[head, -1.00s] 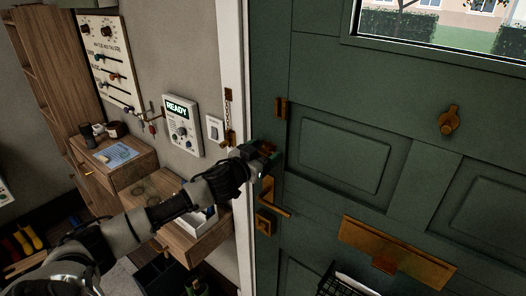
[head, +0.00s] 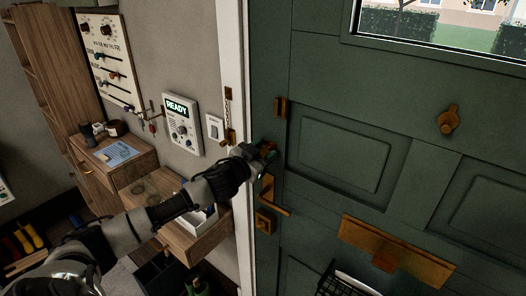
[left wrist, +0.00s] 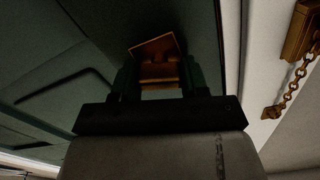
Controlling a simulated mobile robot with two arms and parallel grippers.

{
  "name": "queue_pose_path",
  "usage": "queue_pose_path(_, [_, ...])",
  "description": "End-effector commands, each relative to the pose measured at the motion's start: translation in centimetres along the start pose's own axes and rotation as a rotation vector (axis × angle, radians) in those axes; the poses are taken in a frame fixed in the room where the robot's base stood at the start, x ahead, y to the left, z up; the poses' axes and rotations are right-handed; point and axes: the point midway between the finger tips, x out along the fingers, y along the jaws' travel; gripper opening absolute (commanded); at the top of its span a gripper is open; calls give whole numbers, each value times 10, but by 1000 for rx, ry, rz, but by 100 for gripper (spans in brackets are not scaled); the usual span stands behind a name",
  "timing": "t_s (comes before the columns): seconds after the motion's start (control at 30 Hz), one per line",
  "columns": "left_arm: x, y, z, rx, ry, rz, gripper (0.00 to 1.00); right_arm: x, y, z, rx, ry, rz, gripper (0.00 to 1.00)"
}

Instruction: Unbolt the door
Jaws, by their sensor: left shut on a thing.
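The green door (head: 335,105) fills the right half of the head view and looks closed against its white frame (head: 232,70). My left gripper (head: 268,150) is at the door's left edge, above the brass lever handle (head: 272,198). It is shut on a brass bolt piece, which shows between the fingers in the left wrist view (left wrist: 158,68). In the head view the gripper hides most of this piece, so I cannot tell how far the bolt is drawn. My right gripper is not in view.
A brass chain (head: 228,108) hangs on the frame beside the door; it also shows in the left wrist view (left wrist: 292,88). A brass keeper (head: 280,107) sits above my gripper. A wire basket (head: 345,284) hangs below the letter plate (head: 395,252). Wooden drawers (head: 120,165) stand left.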

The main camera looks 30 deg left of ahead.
Motion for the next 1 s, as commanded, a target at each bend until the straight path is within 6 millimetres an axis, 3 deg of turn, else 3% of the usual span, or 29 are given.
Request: queue_pose_path(1.0, [0,4,1,945,2,0,21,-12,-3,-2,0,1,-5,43])
